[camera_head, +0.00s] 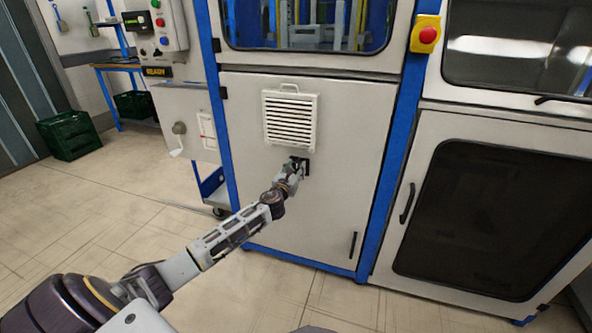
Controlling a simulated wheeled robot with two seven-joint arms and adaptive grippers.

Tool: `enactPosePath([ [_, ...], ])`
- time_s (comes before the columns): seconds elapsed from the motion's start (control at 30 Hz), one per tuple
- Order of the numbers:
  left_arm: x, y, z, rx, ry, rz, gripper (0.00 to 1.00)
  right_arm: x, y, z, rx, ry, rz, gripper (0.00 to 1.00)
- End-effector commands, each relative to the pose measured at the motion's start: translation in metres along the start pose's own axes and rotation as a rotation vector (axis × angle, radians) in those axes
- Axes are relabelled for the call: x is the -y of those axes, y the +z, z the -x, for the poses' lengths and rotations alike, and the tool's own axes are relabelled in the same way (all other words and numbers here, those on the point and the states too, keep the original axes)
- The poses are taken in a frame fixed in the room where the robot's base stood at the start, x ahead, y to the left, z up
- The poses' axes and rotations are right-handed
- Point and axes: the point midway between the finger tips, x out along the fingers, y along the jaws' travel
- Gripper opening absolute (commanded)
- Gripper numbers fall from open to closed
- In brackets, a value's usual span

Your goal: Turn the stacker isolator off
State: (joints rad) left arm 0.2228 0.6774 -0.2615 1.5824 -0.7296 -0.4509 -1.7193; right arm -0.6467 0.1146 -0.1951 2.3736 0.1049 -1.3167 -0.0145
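My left arm reaches in from the lower left to the pale cabinet door (340,190) under the louvred vent. My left gripper (299,166) is at the door face, just below the vent, at a small dark part. The gripper covers most of that part, so I cannot tell whether it is the stacker isolator or which way it is turned. The fingers are too small and dark to show whether they are open or shut. My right gripper is not in view.
A white vent (290,118) sits above the gripper. A red button on a yellow box (425,35) is at upper right. A control box (155,28) and a grey box with a knob (185,110) stand left. A green crate (68,135) is on the floor. The left floor is largely clear.

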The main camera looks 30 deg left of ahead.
Motion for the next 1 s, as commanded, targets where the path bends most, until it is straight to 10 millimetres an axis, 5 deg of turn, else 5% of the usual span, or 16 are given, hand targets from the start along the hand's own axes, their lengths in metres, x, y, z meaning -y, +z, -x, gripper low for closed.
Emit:
enactPosePath([
  [0.53, 0.0, 0.0005, -0.0088, 0.0, 0.0, -0.001, 0.38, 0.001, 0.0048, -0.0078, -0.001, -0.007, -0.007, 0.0],
  [0.83, 0.0, 0.0005, -0.0086, 0.0, 0.0, -0.001, 0.02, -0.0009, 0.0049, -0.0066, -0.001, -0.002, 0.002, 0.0],
  [1.0, -0.0001, 0.0005, -0.0086, 0.0, 0.0, 0.0, 0.0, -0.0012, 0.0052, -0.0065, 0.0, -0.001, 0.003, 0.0],
])
